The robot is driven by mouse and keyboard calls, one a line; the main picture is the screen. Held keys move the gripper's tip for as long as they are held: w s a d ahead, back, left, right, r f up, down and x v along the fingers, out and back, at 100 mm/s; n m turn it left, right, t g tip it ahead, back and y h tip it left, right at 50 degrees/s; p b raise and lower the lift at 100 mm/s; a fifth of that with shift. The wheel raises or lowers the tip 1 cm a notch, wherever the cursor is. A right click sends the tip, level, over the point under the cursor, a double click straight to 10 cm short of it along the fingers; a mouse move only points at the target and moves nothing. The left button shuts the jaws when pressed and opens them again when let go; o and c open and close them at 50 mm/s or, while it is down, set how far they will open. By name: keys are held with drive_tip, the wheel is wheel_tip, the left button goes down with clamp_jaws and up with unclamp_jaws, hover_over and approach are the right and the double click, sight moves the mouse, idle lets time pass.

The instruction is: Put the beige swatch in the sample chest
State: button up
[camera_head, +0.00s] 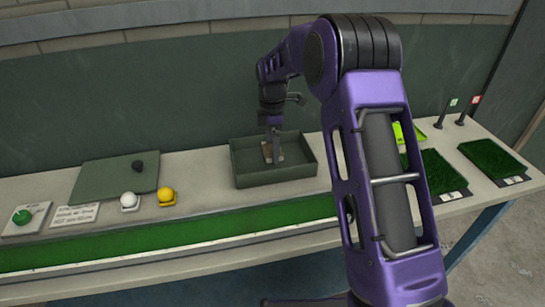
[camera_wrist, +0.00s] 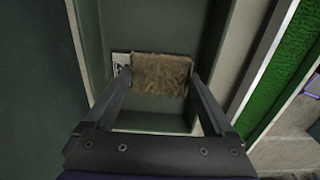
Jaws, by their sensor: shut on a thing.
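The beige swatch (camera_wrist: 160,74) is a fuzzy, roughly rectangular piece with a black-and-white label at its left end in the wrist view. My gripper (camera_wrist: 158,80) is shut on it, one finger at each end. In the head view my gripper (camera_head: 272,137) points down into the open dark green sample chest (camera_head: 274,177), and the swatch (camera_head: 267,153) shows between its walls. The chest walls (camera_wrist: 212,42) also surround the swatch in the wrist view. I cannot tell whether the swatch touches the chest floor.
Left of the chest are a dark green board (camera_head: 113,176) with a dark lump, a white ball (camera_head: 128,199) and a yellow ball (camera_head: 166,195). Dark green turf trays (camera_head: 491,158) and small flags (camera_head: 474,101) stand at right. A green turf strip (camera_head: 170,237) runs along the front.

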drive_tip(key=shift+f, duration=1.95)
drive_tip(key=shift+f, duration=0.2)
drive_tip(key=o, duration=1.1)
drive_tip(key=shift+o, duration=0.2)
wheel_tip(320, 180, up, 12)
drive_tip(key=shift+r+p, duration=0.2)
drive_tip(key=shift+p, duration=0.2)
